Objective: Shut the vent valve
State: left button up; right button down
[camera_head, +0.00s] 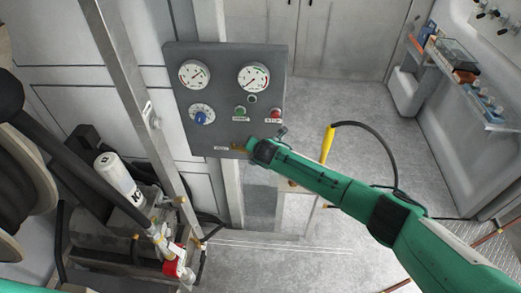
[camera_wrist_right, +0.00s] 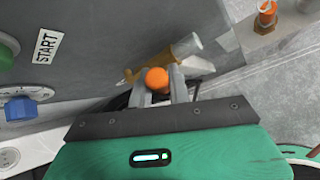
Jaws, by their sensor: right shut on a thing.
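The vent valve appears as a brass body (camera_wrist_right: 172,56) with an orange ball-ended handle (camera_wrist_right: 157,79) at the panel's lower edge in the right wrist view. In the head view only a small brass part (camera_head: 238,148) shows beside my gripper. My right gripper (camera_wrist_right: 161,88) has its two grey fingers on either side of the orange ball and is shut on the handle. It also shows in the head view (camera_head: 253,147) at the lower right of the grey panel (camera_head: 222,85). The far side of the handle is hidden. My left gripper is not in view.
The panel bears two gauges (camera_head: 253,78), a blue knob (camera_head: 201,118), a green START button (camera_head: 240,111) and a red button (camera_head: 275,114). A white cylinder (camera_head: 120,178) and hose reel (camera_head: 22,190) stand left. A shelf (camera_head: 455,85) lines the right wall. Floor (camera_head: 310,100) is open between.

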jog(key=shift+a+r+n+h, duration=0.35)
jog(key=shift+a+n+h, duration=0.05)
jog(key=shift+a+h, duration=0.4)
jog(key=shift+h, duration=0.2)
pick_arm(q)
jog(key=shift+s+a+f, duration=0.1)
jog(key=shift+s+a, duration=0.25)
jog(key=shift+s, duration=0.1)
pick_arm(e)
jog(key=shift+a+n+h, duration=0.85)
jog(key=shift+n+h, duration=0.05)
jog(key=shift+h, duration=0.5)
jog(key=c, duration=1.3)
grip_release()
jog(key=shift+a, duration=0.1)
jog(key=shift+r, duration=0.1)
